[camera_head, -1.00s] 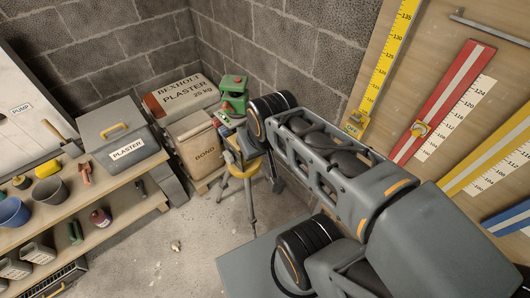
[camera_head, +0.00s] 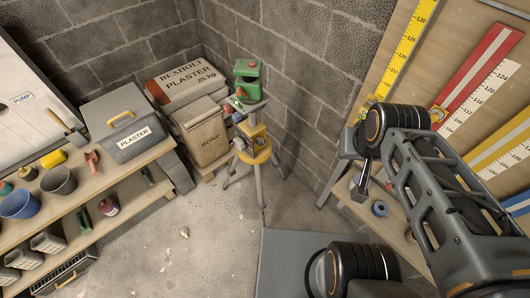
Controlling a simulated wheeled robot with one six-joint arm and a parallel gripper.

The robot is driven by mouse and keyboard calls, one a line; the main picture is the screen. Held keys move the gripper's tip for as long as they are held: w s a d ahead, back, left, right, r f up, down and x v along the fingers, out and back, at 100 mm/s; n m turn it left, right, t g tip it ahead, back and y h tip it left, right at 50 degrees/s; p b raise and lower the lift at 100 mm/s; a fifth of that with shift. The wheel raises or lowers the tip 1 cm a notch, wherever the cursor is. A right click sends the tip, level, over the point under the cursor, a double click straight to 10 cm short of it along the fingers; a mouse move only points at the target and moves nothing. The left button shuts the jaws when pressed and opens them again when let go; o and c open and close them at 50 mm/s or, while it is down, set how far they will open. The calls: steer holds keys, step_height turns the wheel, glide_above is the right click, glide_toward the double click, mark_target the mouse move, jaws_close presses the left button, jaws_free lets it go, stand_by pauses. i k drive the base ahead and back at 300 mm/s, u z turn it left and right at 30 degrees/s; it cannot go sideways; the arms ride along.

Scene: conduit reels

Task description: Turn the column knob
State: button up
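A tripod with a yellow body (camera_head: 258,143) stands on the floor in the back corner, with its grey legs spread. A small roundish knob (camera_head: 240,144) seems to sit on the left side of its column; at this size I cannot be sure that it is the column knob. My gripper (camera_head: 361,188) hangs below my wrist, to the right of the tripod and well apart from it. My wrist hides part of the gripper, and I cannot make out a gap between its fingers. I see nothing held in it.
A bond bag (camera_head: 205,138) and a plaster bag (camera_head: 187,82) stand left of the tripod. A low shelf (camera_head: 110,187) with buckets and a toolbox (camera_head: 125,125) runs along the left. Measuring boards (camera_head: 478,70) stand at right. The floor before the tripod is clear.

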mark_target(261, 141)
steer(key=k, duration=1.45)
steer(key=u, duration=0.65)
steer(key=i, duration=1)
steer(key=u, duration=0.05)
